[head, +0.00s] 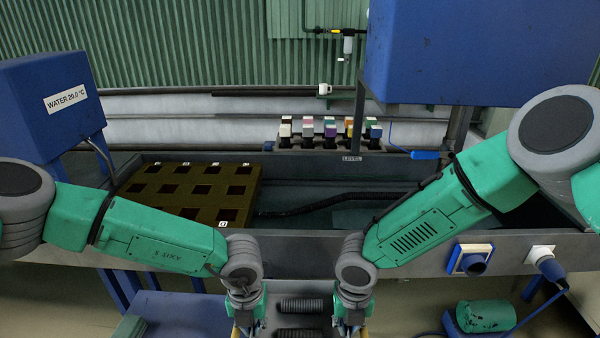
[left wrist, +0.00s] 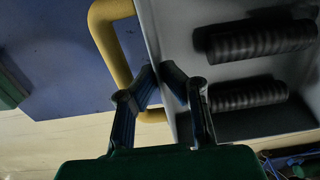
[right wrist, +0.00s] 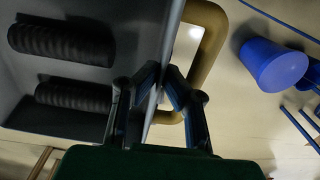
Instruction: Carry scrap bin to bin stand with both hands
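The grey scrap bin shows in the left wrist view (left wrist: 225,15) and the right wrist view (right wrist: 110,65), with black ribbed hose pieces (left wrist: 250,95) inside. It is at the bottom middle of the head view, between my grippers, mostly cut off. A yellow handle (left wrist: 104,40) stands out from its left side and another (right wrist: 212,45) from its right side. My left gripper (left wrist: 159,72) and right gripper (right wrist: 160,74) have fingertips close together across the opposite side walls, one finger inside and one outside. A blue platform (head: 190,312), possibly the bin stand, lies left of the bin.
A long grey trough (head: 310,245) crosses ahead, holding a brown crate (head: 190,183) and a black hose (head: 340,202). Blue boxes (head: 50,105) (head: 475,50) stand at both sides. A green roll (head: 486,316) lies low right.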

